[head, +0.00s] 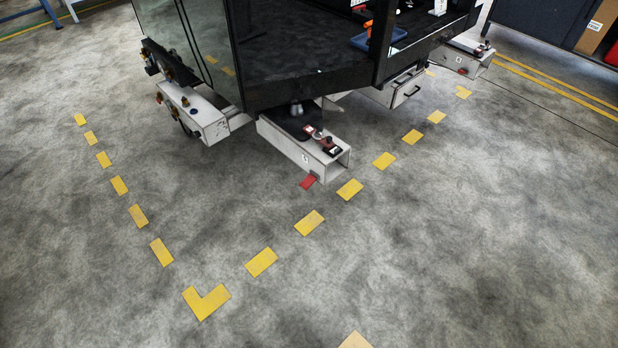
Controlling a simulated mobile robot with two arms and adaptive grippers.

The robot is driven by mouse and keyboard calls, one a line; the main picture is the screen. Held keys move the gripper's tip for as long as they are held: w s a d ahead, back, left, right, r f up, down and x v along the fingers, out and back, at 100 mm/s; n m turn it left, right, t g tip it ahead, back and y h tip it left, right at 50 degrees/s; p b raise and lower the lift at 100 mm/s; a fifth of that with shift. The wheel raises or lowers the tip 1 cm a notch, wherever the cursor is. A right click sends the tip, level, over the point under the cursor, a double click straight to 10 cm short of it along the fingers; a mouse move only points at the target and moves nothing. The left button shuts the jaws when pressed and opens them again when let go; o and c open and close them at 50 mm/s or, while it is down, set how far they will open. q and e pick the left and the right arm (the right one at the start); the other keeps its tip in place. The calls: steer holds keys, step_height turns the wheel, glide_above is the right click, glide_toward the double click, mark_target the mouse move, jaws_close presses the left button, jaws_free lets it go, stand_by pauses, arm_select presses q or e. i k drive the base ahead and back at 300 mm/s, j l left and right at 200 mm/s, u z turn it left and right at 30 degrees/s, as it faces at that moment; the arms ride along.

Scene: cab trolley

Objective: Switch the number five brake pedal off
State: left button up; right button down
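A cab trolley stands at the top of the head view, with a dark cab on light grey beams. On the near beam (283,143), close to its open end, is a small red and black brake pedal (329,147). A similar dark pedal (483,48) sits on the far right beam (461,60). The small white labels on the beams are too small to read, so I cannot tell which pedal is number five. I cannot tell whether either pedal is on or off. Neither of my grippers is in view.
Another beam (203,117) sticks out at the left. A red piece (307,182) shows below the near beam's end. Yellow dashes (309,223) mark the floor around the trolley. The grey floor (450,240) in front is clear. A dark cabinet (535,22) stands at the top right.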

mark_target(308, 180)
steer(key=k+j+u, duration=0.1)
steer(key=i+l+u, duration=0.1)
steer(key=u, duration=0.4)
steer(key=i+l+u, duration=0.1)
steer(key=u, duration=0.35)
steer(key=i+l+u, duration=0.1)
steer(key=l, duration=0.4)
steer(key=i+l+u, duration=0.1)
steer(key=l, duration=0.4)
steer(key=i+l+u, duration=0.1)
steer(key=l, duration=0.4)
steer(key=i+l+u, duration=0.1)
steer(key=l, duration=0.4)
steer(key=i, duration=0.05)
